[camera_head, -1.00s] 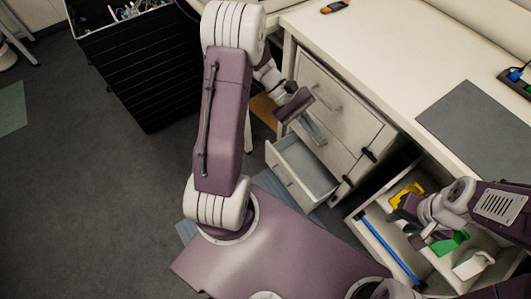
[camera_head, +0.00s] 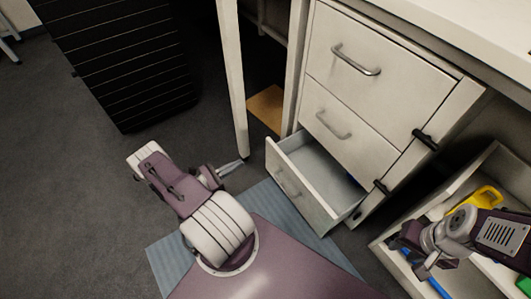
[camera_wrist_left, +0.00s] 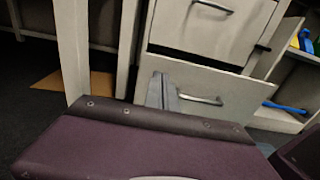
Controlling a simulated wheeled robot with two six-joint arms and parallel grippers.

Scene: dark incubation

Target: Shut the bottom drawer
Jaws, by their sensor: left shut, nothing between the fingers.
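The bottom drawer (camera_head: 306,200) of the white cabinet (camera_head: 375,70) is pulled out, and its grey inside shows from above. Its front and bar handle also show in the left wrist view, where the drawer (camera_wrist_left: 240,92) is ahead of the fingers. My left gripper (camera_head: 240,163) is shut and empty, low in front of the drawer and left of its front. In the left wrist view its grey fingers (camera_wrist_left: 162,90) overlap the drawer front beside the handle; I cannot tell if they touch. My right gripper (camera_head: 402,240) hangs at the right, its fingers unclear.
The two upper drawers (camera_head: 335,125) are shut. An open white bin (camera_head: 385,250) with yellow and blue items stands right of the cabinet. A white table leg (camera_head: 233,90) stands left of the drawer. A black slatted container (camera_head: 115,60) stands at the back left.

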